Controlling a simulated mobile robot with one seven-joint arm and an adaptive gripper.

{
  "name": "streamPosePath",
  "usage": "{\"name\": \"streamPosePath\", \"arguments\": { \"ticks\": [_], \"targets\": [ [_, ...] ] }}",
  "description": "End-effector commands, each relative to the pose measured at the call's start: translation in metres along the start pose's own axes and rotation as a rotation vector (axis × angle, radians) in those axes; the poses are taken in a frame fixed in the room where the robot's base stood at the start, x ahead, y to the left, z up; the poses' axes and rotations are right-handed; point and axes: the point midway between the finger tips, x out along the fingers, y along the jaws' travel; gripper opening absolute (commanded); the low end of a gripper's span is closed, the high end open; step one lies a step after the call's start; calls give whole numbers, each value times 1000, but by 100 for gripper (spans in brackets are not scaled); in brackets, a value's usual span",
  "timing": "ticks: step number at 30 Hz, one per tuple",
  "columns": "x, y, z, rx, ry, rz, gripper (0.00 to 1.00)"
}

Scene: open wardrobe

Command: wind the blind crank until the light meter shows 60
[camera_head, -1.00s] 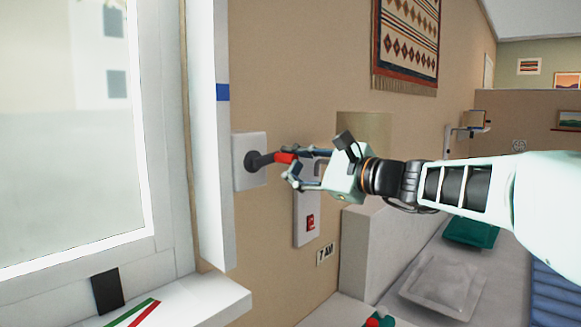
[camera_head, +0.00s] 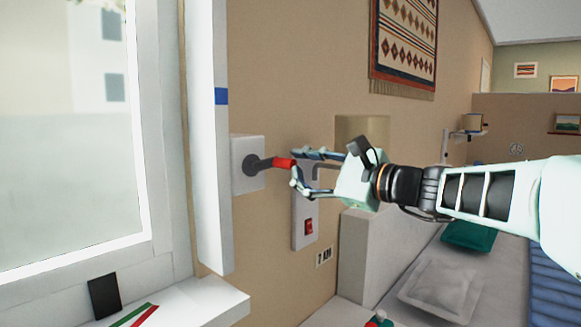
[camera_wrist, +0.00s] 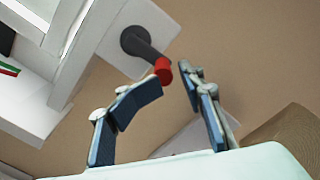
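The blind crank is on a white wall plate (camera_head: 248,164). It has a dark grey arm (camera_head: 262,163) and a red grip (camera_head: 283,163), pointing right out from the wall. My gripper (camera_head: 294,168) is open at the end of the red grip, one finger above and one below. In the wrist view the red grip (camera_wrist: 163,70) lies just beyond my fingertips (camera_wrist: 170,83), with a visible gap beside the right finger. My fingers do not look closed on it. I cannot make out a light meter reading in either view.
A window (camera_head: 70,140) with a white frame and sill (camera_head: 200,303) is at the left. A wall panel with a red switch (camera_head: 309,226) is just right of the crank, partly behind my fingers. A bed (camera_head: 480,265) stands at the lower right. A woven hanging (camera_head: 405,42) is above.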

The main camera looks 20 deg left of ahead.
Motion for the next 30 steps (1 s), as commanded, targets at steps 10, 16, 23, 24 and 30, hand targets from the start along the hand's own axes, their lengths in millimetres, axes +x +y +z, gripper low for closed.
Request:
{"name": "streamPosePath", "arguments": {
  "ticks": [10,16,23,24,30],
  "targets": [
    [-71,-1,0,-1,1,-1,36],
    [-86,0,1,0,-2,1,36],
    [-88,0,1,-1,-2,1,36],
    [-88,0,1,-1,-2,1,36],
    [-86,-5,1,46,-4,4,36]
  ]
}}
